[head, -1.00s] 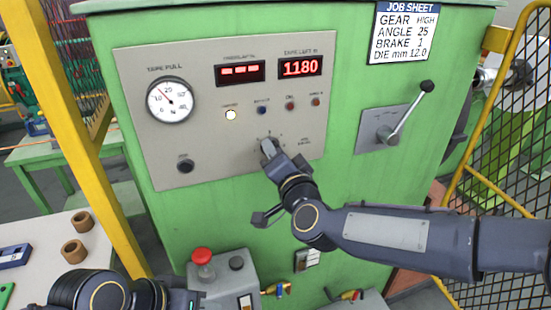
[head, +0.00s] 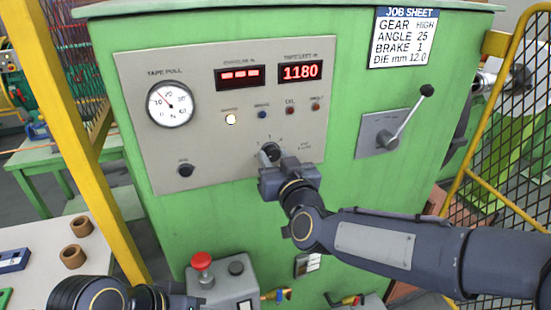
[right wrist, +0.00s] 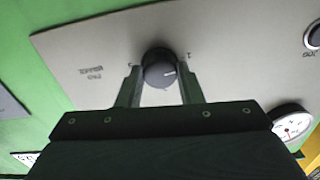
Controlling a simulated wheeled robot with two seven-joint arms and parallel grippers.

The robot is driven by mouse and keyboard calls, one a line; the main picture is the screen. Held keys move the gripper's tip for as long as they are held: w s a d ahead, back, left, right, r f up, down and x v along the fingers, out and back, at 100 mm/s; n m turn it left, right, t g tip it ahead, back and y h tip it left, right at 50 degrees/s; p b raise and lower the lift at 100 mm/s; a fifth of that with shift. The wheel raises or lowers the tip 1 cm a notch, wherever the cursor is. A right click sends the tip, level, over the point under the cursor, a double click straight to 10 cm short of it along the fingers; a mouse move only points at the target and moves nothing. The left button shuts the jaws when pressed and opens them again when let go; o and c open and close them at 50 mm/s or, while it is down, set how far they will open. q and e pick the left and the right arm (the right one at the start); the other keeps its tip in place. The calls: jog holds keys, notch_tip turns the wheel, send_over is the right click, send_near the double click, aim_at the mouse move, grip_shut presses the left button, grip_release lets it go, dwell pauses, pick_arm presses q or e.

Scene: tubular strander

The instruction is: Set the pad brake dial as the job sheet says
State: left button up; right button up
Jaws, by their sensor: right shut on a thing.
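The pad brake dial (head: 270,150) is a dark round knob at the lower right of the grey panel (head: 220,165). My right gripper (right wrist: 160,90) is shut on it, one finger on each side of the knob (right wrist: 158,68). A white mark on the knob points to the right in the right wrist view, where the panel appears upside down. The printed digits around it are small. The job sheet (head: 402,38) reads GEAR HIGH, ANGLE 25, BRAKE 1, DIE mm 12.0. My left arm shows at the bottom left; its fingers cannot be made out.
A lever (head: 405,118) stands to the right. A red button (head: 202,261) is below. A yellow post (head: 85,160) stands left.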

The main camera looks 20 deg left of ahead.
jog(key=shift+f+n, duration=0.1)
jog(key=shift+n, duration=0.5)
jog(key=o, duration=1)
jog(key=b+v, duration=0.1)
jog(key=v, duration=0.7)
jog(key=shift+b, duration=0.3)
jog(key=shift+w, duration=0.1)
